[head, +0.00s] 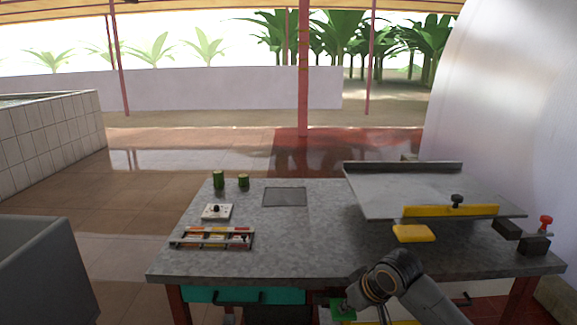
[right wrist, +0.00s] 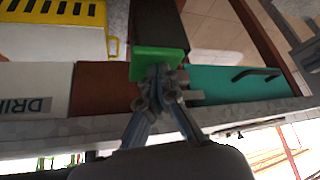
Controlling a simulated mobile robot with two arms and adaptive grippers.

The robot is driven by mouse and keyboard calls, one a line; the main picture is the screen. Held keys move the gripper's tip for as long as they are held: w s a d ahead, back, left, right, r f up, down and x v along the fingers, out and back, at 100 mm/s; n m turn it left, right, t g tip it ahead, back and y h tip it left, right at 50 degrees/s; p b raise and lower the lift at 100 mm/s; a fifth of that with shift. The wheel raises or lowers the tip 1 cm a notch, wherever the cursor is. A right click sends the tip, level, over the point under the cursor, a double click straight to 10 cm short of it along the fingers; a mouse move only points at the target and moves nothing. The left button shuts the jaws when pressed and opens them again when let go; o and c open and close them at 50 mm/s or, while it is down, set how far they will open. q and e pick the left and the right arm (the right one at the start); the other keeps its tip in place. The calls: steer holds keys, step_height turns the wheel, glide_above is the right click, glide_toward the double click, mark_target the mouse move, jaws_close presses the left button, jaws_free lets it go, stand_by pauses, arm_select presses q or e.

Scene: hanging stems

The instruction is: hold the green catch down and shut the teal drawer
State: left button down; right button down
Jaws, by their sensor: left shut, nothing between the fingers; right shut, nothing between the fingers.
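The teal drawer (head: 270,296) is under the left part of the bench top, its dark handle (head: 237,299) on the front. Its teal front also shows in the right wrist view (right wrist: 225,83); how far it stands out is unclear. The green catch (right wrist: 158,58) is just right of the drawer in the head view (head: 341,306), partly behind my right arm. My right gripper (right wrist: 160,82) is shut and empty, its fingertips at the green catch's edge, seemingly touching; pressing cannot be told. My left gripper is not clearly visible in either view.
The grey bench top (head: 300,240) carries a striped rack (head: 212,238), a white switch plate (head: 217,212), two green cylinders, a yellow block (head: 414,233) and a tilted metal tray (head: 410,185). A grey bin (head: 40,270) stands left. A dark box (head: 277,315) is below the drawer.

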step_height(320, 180, up, 9)
stand_by(1.3)
